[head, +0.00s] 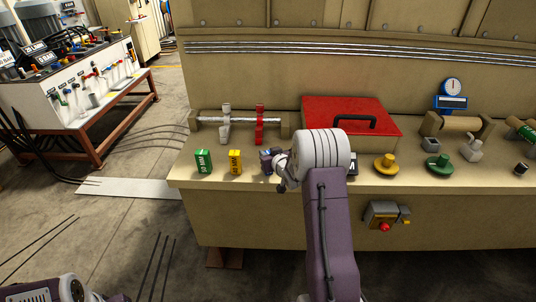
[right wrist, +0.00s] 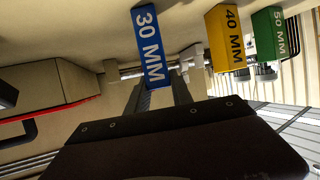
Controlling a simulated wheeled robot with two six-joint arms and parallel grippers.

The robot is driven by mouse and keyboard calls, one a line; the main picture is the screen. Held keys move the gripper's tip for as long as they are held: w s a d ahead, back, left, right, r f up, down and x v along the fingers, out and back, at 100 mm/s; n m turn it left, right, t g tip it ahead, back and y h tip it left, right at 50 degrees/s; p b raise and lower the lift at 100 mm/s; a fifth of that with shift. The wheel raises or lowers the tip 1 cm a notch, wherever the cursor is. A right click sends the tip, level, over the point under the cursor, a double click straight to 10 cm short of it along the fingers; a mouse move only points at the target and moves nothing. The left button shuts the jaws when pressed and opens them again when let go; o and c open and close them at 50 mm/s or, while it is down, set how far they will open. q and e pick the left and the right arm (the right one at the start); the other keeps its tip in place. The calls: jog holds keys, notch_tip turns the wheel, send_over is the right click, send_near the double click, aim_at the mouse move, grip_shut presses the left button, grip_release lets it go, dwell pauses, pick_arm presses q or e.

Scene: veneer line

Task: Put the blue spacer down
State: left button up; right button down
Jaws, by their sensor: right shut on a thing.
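The blue spacer (right wrist: 151,48), marked 30 MM, is between the two fingers of my right gripper (right wrist: 160,92) in the right wrist view. The gripper is shut on it. In the head view the right gripper (head: 273,161) is low over the front of the bench, and the blue spacer (head: 266,157) shows only in part beside my wrist. It is at the right end of a row with the yellow 40 MM spacer (head: 235,162) and the green 50 MM spacer (head: 204,162). I cannot tell whether its base touches the bench. My left gripper is out of view.
The bench (head: 215,180) has clear strips between the spacers. Behind them is a rod on stands with a red clamp (head: 260,125). A red-lidded box (head: 335,108) stands right of it. Yellow (head: 386,165) and green (head: 439,165) knobbed pieces stand further right.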

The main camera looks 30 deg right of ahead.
jog(key=shift+s, duration=0.15)
jog(key=c, duration=1.1)
grip_release()
jog(key=shift+f, duration=0.1)
jog(key=shift+r, duration=0.45)
jog(key=v, duration=1.1)
jog(key=shift+s, duration=0.4)
jog(key=shift+a, duration=0.1)
